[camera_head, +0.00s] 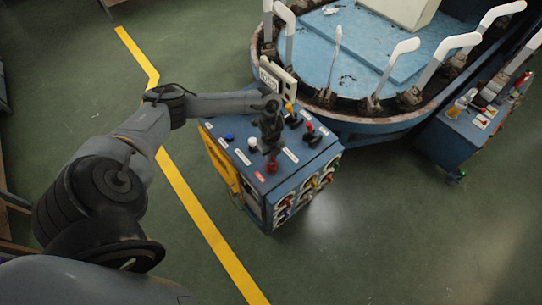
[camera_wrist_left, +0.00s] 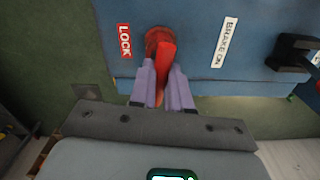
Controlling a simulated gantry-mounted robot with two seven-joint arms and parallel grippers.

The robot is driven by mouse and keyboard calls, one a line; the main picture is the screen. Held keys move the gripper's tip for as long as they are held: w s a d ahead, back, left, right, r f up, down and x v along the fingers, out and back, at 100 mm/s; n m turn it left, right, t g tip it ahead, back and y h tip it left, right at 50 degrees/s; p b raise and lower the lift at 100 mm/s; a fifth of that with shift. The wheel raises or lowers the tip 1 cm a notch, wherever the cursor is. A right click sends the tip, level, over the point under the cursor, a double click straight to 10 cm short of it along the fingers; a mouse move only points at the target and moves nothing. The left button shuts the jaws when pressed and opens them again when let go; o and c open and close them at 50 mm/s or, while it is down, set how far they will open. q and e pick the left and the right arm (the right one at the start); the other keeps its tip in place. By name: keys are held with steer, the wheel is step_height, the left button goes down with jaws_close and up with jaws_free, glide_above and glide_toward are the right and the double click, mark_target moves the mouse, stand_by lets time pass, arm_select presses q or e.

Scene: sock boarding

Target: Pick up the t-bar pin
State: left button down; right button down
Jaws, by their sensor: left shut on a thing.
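The t-bar pin (camera_wrist_left: 165,58) is red and sits at the panel of a blue control cabinet, beside a red LOCK label. My left gripper (camera_wrist_left: 163,88) is shut on the red pin, with its pale purple fingers on either side of it. In the head view the red pin (camera_head: 272,166) shows at the near part of the cabinet top, just below my left gripper (camera_head: 271,150). The pin still appears to be at its place on the panel; I cannot tell how deep it sits. My right gripper is not in view.
The blue cabinet (camera_head: 262,205) carries several knobs, levers and labels, including a BRAKE ON label (camera_wrist_left: 225,42) and a black handle (camera_wrist_left: 291,52). A round blue machine (camera_head: 350,60) with white foot forms stands behind it. Green floor with a yellow line (camera_head: 205,222) is clear in front.

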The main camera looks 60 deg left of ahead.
arm_select(q)
steer(key=shift+r, duration=0.5)
step_height(320, 180, up, 2)
steer(key=shift+r, duration=0.2)
steer(key=w+d+r+p, duration=0.2)
steer(key=d+r+p, duration=0.8)
steer(key=r, duration=0.3)
steer(key=shift+d+r+p, duration=0.35)
steer(key=shift+d+p, duration=0.05)
steer(key=shift+d, duration=0.35)
